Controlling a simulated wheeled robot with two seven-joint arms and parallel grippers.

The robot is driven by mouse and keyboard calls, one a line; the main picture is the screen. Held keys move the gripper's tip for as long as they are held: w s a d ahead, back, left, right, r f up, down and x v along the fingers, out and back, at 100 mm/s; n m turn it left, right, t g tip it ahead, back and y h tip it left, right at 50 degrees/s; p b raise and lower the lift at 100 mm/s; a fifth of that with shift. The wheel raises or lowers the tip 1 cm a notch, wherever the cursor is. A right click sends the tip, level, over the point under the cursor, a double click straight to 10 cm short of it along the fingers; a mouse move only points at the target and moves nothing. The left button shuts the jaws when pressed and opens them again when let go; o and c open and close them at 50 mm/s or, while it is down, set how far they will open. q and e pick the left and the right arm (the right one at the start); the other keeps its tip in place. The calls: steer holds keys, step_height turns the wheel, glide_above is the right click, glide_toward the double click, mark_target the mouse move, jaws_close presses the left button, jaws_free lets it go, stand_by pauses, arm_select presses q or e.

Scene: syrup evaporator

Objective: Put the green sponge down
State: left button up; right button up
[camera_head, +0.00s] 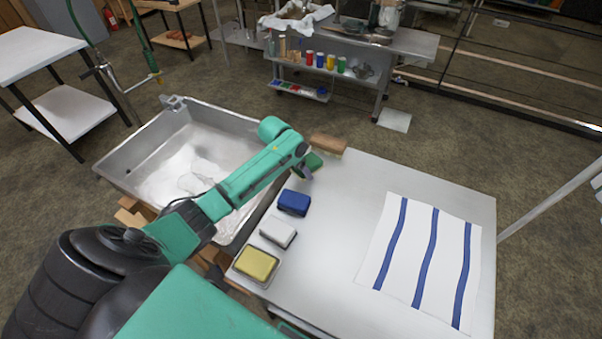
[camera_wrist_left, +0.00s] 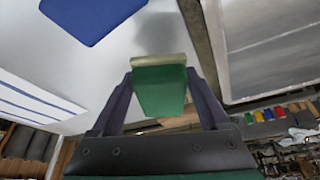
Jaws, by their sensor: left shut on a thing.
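In the left wrist view the green sponge (camera_wrist_left: 160,92), with a pale layer along one edge, sits between the two dark fingers of the gripper (camera_wrist_left: 165,95). A shadow shows on the table beside it; I cannot tell whether the sponge touches the table. In the head view the arm partly hides it. My right gripper is not in view.
A blue sponge (camera_head: 294,202), a white sponge (camera_head: 278,233) and a yellow sponge (camera_head: 256,264) line the table's left edge. A brown block (camera_head: 328,145) lies behind the green sponge. A blue-striped white cloth (camera_head: 420,255) lies right. A metal basin (camera_head: 135,160) adjoins left. The table's middle is clear.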

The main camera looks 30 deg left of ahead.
arm_select(q)
steer(key=f, duration=0.3)
steer(key=shift+s, duration=0.25)
steer(key=shift+w+f, duration=0.1)
steer(key=shift+f, duration=0.4)
steer(key=shift+f+b, duration=0.2)
steer(key=shift+b, duration=0.15)
steer(key=o, duration=1.2)
steer(key=shift+r+p, duration=0.4)
steer(key=shift+r, duration=0.2)
steer(key=v, duration=1.2)
